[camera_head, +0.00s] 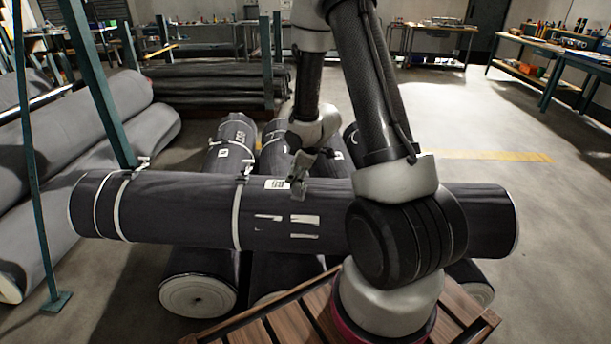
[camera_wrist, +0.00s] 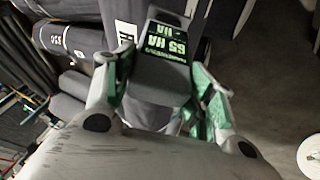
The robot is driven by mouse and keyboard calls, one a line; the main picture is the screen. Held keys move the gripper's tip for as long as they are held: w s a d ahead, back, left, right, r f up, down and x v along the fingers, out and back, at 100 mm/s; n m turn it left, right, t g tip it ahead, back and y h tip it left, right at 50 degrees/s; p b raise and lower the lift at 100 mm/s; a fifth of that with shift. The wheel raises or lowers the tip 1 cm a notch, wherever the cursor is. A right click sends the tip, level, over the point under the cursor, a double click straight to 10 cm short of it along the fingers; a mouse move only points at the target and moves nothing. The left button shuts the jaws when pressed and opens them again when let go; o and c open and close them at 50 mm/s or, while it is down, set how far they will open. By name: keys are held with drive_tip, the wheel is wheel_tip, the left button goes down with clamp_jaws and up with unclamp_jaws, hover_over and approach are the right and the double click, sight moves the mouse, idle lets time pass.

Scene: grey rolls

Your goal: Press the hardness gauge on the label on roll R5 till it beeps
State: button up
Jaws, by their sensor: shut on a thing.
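My gripper (camera_head: 303,165) is shut on the hardness gauge (camera_head: 298,187), a small grey block, over the dark roll lying across the others (camera_head: 170,205). In the wrist view, the gauge (camera_wrist: 163,78) sits between both green-padded fingers, with green characters upside down, seemingly including "HA". A white label with dark print (camera_head: 277,184) lies on the crosswise roll just left of the gauge. A white label (camera_wrist: 125,33) also shows beside the gauge in the wrist view. I cannot tell whether the gauge touches the roll, and I cannot read R5 anywhere.
Several dark rolls (camera_head: 200,275) lie beneath the crosswise one, strapped. Grey rolls (camera_head: 120,110) are stacked at left behind green posts (camera_head: 100,80). A wooden slatted surface (camera_head: 285,328) is in front. Open floor (camera_head: 500,125) lies to the right, with workbenches (camera_head: 560,50) beyond.

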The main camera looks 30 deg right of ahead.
sight(303, 188)
drive_tip(key=shift+s+d+f+n+y, duration=0.15)
drive_tip(key=shift+s+d+f+n, duration=0.25)
drive_tip(key=shift+d+n, duration=0.2)
drive_tip(key=shift+s+d+f+n+y, duration=0.15)
drive_tip(key=shift+s+d+f+n, duration=0.15)
drive_tip(key=shift+d+n, duration=0.3)
drive_tip(key=shift+t, duration=0.3)
drive_tip(key=shift+w+d+f, duration=0.25)
drive_tip(key=shift+w+f, duration=0.05)
drive_tip(key=shift+f, duration=0.6)
drive_tip(key=shift+w+d+f, duration=0.25)
drive_tip(key=shift+w+f, duration=0.1)
drive_tip(key=shift+f, duration=0.55)
drive_tip(key=shift+w+d+f, duration=0.25)
drive_tip(key=shift+w+f, duration=0.05)
drive_tip(key=shift+f, duration=0.6)
drive_tip(key=shift+w+d+f, duration=0.1)
drive_tip(key=shift+w+f, duration=0.1)
drive_tip(key=shift+f, duration=0.35)
wheel_tip(303, 188, up, 6)
drive_tip(key=s+a, duration=0.1)
drive_tip(key=s, duration=0.1)
drive_tip(key=shift+s+a+r, duration=0.15)
drive_tip(key=shift+a+r, duration=0.05)
drive_tip(key=shift+a, duration=0.05)
drive_tip(key=shift+d+n, duration=0.1)
drive_tip(key=shift+n, duration=0.2)
